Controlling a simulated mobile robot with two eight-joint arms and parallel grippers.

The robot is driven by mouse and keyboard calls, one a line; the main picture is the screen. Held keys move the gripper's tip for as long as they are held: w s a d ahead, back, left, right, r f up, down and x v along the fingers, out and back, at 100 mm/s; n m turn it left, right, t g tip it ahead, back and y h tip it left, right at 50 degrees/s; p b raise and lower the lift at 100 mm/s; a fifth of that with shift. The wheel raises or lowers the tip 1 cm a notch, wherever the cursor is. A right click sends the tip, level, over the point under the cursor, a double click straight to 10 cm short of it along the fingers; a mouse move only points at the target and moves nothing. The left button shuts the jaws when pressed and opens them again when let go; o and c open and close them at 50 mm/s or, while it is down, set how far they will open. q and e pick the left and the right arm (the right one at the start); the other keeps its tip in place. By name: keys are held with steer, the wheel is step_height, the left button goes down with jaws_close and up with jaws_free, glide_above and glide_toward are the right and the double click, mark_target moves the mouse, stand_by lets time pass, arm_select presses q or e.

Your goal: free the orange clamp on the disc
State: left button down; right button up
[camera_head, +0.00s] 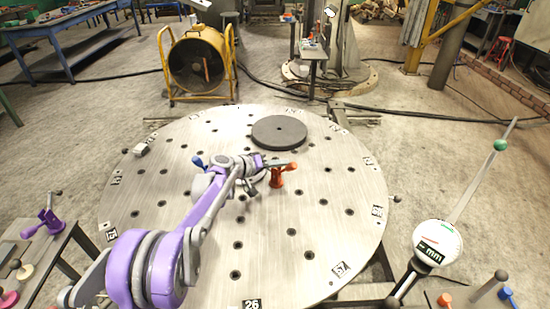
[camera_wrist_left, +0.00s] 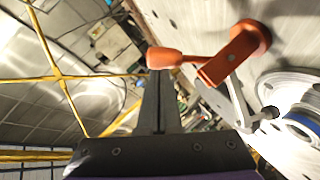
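The orange clamp (camera_head: 278,177) stands on the round steel table, right of centre. In the left wrist view its orange body (camera_wrist_left: 235,55) and rounded handle (camera_wrist_left: 172,58) show, with a thin metal arm. My left gripper (camera_head: 288,165) reaches in from the left to the clamp. In the left wrist view its dark fingers (camera_wrist_left: 161,85) lie close together, with the handle across their tips; whether they grip it I cannot tell. A pale metal disc (camera_wrist_left: 290,88) lies beside the clamp; my arm hides much of it in the head view. My right gripper is not in view.
The round table (camera_head: 330,235) has many holes and number labels. A dark grey disc (camera_head: 279,132) lies at its back. A blue clamp (camera_head: 198,162) is left of my wrist. A side bench (camera_head: 40,250) is at the left.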

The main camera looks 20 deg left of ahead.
mark_target(291, 169)
arm_select(q)
steer(key=shift+s+d+f+m+y+p, duration=0.15)
steer(key=shift+d+f+m+y+p, duration=0.1)
steer(key=shift+d+m+y, duration=0.25)
steer(key=shift+s+d+f+m+y+p, duration=0.1)
steer(key=shift+d+f+m+y, duration=0.2)
steer(key=shift+d, duration=0.25)
steer(key=shift+d+f, duration=0.3)
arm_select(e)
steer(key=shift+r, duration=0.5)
arm_select(q)
steer(key=shift+s, duration=0.1)
